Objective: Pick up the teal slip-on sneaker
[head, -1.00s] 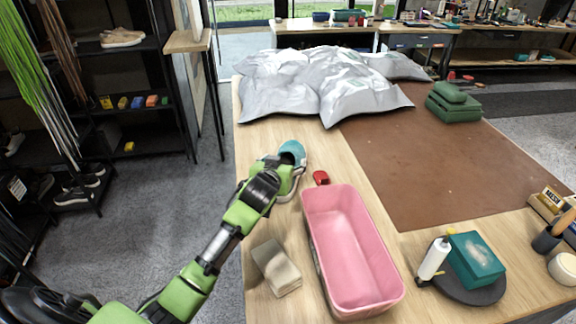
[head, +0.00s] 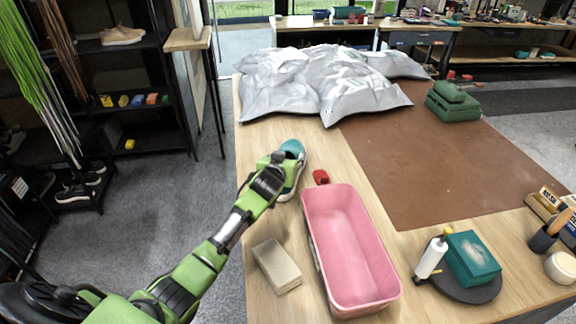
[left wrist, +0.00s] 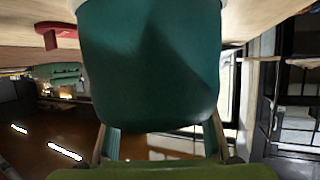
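The teal slip-on sneaker (head: 293,149) with a pale sole is on the wooden table's left part, behind the pink tub. My left gripper (head: 285,163) is at it and covers part of it. In the left wrist view the teal sneaker (left wrist: 150,65) fills the upper middle, very close. The fingers of my left gripper (left wrist: 162,140) show on either side of its lower end, well apart. Their tips are hidden behind the sneaker, so I cannot tell whether they press on it. My right gripper is not in view.
The pink tub (head: 310,225) stands just right of my arm, with a red object (head: 321,177) behind it. A beige block (head: 276,266) lies in front. Grey bags (head: 325,85) fill the table's back. The brown mat (head: 430,160) is largely clear.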

